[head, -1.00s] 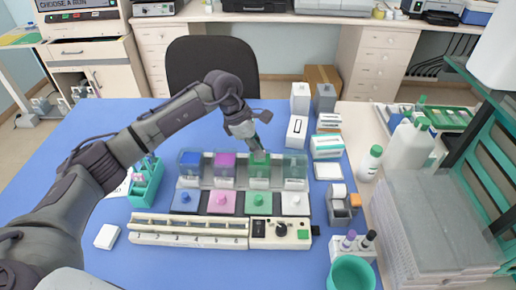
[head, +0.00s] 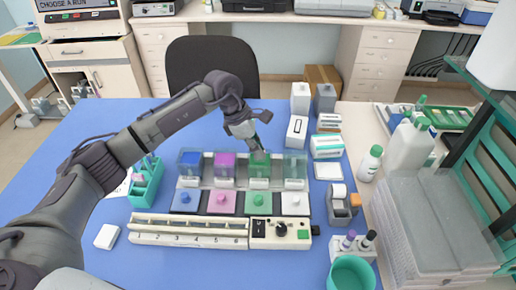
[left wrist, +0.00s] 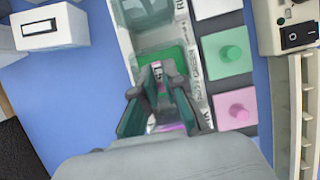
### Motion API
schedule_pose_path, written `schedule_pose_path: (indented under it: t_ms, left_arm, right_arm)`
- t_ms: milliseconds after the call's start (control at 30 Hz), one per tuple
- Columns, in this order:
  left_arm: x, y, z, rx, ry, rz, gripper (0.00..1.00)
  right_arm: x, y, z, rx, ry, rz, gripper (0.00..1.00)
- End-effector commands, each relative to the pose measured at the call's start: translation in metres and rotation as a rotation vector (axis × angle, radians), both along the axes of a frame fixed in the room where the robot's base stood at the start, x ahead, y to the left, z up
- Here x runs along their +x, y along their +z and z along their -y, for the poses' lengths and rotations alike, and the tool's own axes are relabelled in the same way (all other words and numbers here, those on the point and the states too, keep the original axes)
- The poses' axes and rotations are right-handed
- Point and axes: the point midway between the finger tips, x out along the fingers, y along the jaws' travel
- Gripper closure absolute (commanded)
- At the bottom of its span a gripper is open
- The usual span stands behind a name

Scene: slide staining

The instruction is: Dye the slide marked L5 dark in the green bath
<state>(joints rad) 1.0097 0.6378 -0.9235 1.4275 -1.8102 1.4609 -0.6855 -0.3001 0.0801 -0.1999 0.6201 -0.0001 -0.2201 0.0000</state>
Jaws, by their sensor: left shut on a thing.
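The green bath (head: 260,171) is a clear jar of green liquid, third from the left in a row of baths. My left gripper (head: 256,149) points down at its open top. In the left wrist view the gripper (left wrist: 160,88) is shut on the slide (left wrist: 157,72), whose pale label end shows between the fingers with a mark that looks like L5. Green liquid of the bath (left wrist: 179,59) shows around it. The slide's lower part is hidden, so I cannot tell how deep it sits. My right gripper is not in view.
Blue (head: 190,163), magenta (head: 224,165) and clear (head: 295,167) baths stand beside the green one. Coloured lids (head: 259,202) lie in front. A numbered white rack (head: 188,230) is nearer, a teal slide holder (head: 146,186) at left.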

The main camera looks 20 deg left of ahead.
Motion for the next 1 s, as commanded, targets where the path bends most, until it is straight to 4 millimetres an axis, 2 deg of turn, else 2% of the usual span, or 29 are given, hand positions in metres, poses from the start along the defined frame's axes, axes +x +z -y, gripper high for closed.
schedule_pose_path:
  t_ms: [167, 800, 1000]
  left_arm:
    - [0.000, 0.003, 0.000, -0.001, 0.000, 0.001, 1.00]
    - [0.000, 0.079, 0.000, 0.001, 0.001, 0.002, 1.00]
    - [0.000, 0.096, 0.000, 0.000, -0.001, 0.001, 1.00]
  right_arm:
    - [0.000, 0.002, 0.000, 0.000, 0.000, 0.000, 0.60]
    - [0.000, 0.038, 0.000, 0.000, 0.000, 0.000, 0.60]
    - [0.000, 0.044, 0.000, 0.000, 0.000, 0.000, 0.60]
